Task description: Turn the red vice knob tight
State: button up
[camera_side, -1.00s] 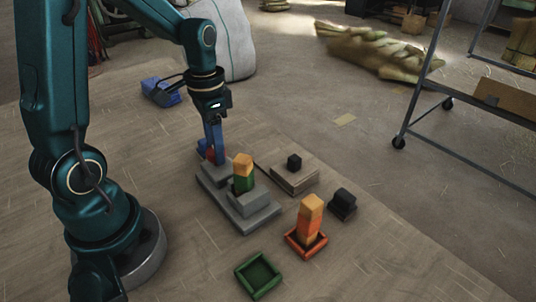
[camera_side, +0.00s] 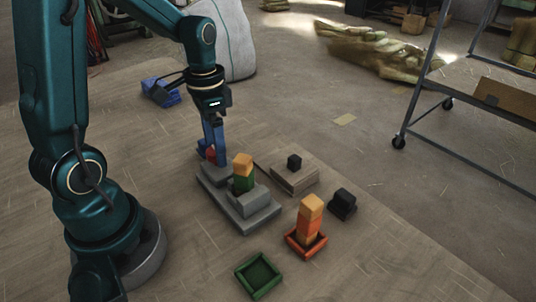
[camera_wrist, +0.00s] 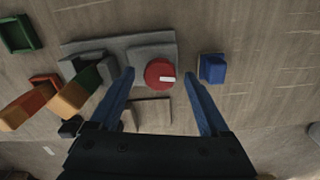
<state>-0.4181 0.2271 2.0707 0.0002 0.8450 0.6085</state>
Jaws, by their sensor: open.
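The red vice knob (camera_wrist: 160,73), a round disc with a white mark on its right half, sits on the grey vice (camera_wrist: 140,42) and shows in the wrist view. In the side view the knob (camera_side: 211,153) is partly hidden behind my fingers. My gripper (camera_wrist: 160,75) is open, its blue fingers on either side of the knob with gaps showing between. In the side view my gripper (camera_side: 213,150) points down at the vice's far end. A green block with an orange top (camera_side: 243,172) stands between the grey jaws of the vice (camera_side: 258,219).
An orange tray (camera_side: 291,246) holds an orange block (camera_side: 311,213). An empty green tray (camera_side: 258,276) lies in front. A blue block (camera_wrist: 212,68) stands beside the right finger.

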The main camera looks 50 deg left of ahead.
jog(key=shift+r, duration=2.4)
jog(key=shift+w+d+r, duration=0.1)
jog(key=shift+d+r, duration=0.1)
jog(key=s+d+r+n+t, duration=0.2)
jog(key=s+d+r+t, duration=0.2)
jog(key=s+d, duration=0.3)
jog(key=shift+s+d+t, duration=0.2)
jog(key=shift+d+t, duration=0.6)
jog(key=shift+d, duration=0.45)
